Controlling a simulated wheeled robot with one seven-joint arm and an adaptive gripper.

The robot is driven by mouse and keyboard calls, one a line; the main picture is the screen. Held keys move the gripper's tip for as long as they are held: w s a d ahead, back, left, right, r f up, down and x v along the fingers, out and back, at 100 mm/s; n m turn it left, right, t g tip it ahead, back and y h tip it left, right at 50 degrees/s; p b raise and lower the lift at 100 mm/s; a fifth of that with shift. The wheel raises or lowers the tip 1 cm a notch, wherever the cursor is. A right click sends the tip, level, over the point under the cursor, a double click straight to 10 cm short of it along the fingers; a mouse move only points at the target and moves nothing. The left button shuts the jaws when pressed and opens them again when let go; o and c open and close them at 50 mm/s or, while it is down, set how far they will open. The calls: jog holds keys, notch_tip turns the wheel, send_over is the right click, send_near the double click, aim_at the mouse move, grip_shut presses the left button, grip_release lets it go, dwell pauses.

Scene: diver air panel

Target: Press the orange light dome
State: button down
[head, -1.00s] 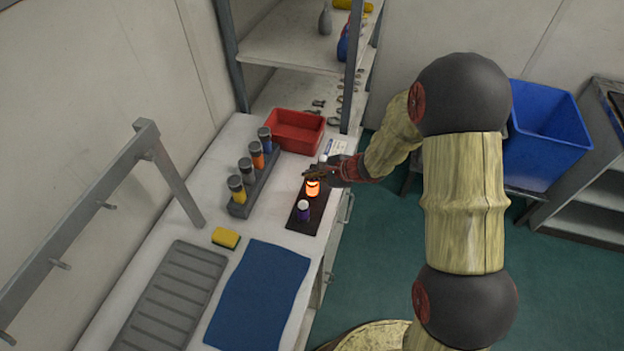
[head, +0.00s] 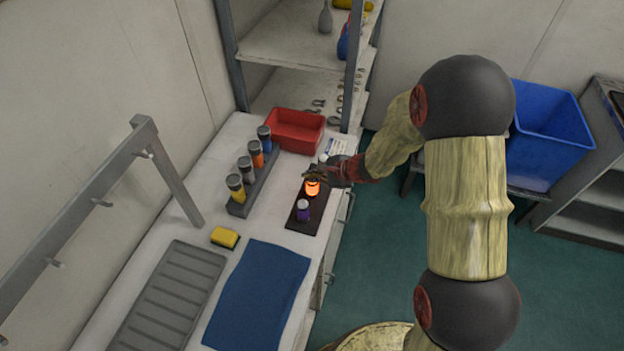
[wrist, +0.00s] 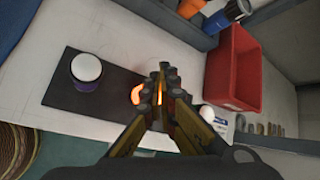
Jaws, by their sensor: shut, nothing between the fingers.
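The orange light dome (head: 312,189) glows on a dark panel (head: 325,203) near the right edge of the white bench. A purple unit with a pale top (head: 303,210) stands on the same panel, nearer the viewer. My gripper (head: 311,174) is shut and empty, with its fingers at the far upper side of the orange dome. In the wrist view, the shut fingers (wrist: 162,82) hide much of the dome, and its orange glow (wrist: 137,94) shows beside and between them. Whether the fingertips touch the dome cannot be told.
A rack (head: 268,183) of several coloured-band cylinders stands left of the panel. A red bin (head: 296,143) and a white labelled card (head: 339,147) lie beyond it. A yellow sponge (head: 225,238) and blue mat (head: 257,293) are nearer. A metal shelf rises behind.

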aim_at(311, 185)
jog(key=shift+f, duration=0.2)
dwell(0.4)
jog(key=shift+r, duration=0.6)
notch_tip(311, 185, up, 6)
jog(key=p, duration=0.3)
dwell(0.5)
dwell(0.4)
